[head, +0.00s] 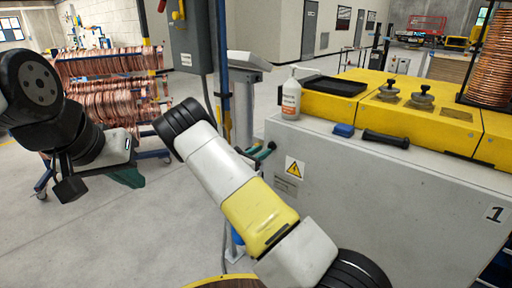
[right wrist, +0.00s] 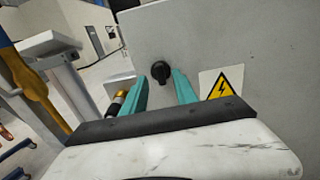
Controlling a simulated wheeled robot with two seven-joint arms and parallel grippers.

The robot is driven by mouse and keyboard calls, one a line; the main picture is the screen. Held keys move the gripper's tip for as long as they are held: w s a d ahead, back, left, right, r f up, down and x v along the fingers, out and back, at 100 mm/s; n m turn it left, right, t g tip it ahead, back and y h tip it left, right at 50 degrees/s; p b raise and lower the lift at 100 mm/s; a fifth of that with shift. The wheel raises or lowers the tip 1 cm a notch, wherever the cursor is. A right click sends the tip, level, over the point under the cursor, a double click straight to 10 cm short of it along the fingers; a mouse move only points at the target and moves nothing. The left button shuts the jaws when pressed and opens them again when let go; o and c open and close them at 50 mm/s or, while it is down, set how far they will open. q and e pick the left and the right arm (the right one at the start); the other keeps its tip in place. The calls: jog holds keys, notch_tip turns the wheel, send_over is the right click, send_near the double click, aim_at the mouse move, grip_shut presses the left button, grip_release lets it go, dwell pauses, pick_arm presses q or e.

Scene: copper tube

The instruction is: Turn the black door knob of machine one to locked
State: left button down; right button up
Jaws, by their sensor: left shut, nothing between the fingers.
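Machine one (head: 380,200) is a grey cabinet with a yellow top and a "1" on its side. Its black door knob (right wrist: 160,70) shows in the right wrist view on a grey panel, left of a yellow warning sign (right wrist: 221,87). My right gripper (right wrist: 158,77) is open, its teal fingers on either side of the knob in that view. I cannot tell whether they touch it. In the head view the right gripper (head: 264,153) is partly hidden behind my arm, and the knob is hidden. My left gripper (head: 130,178) is shut and empty at the left, away from the machine.
A white bottle (head: 291,98), a black tray (head: 336,86) and a black handle (head: 386,138) are on the machine's top. A rack of copper tube coils (head: 110,95) stands at the left. A grey pedestal (head: 242,100) stands beside the machine. The left floor is open.

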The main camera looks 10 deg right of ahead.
jog(key=shift+x, duration=1.35)
grip_shut()
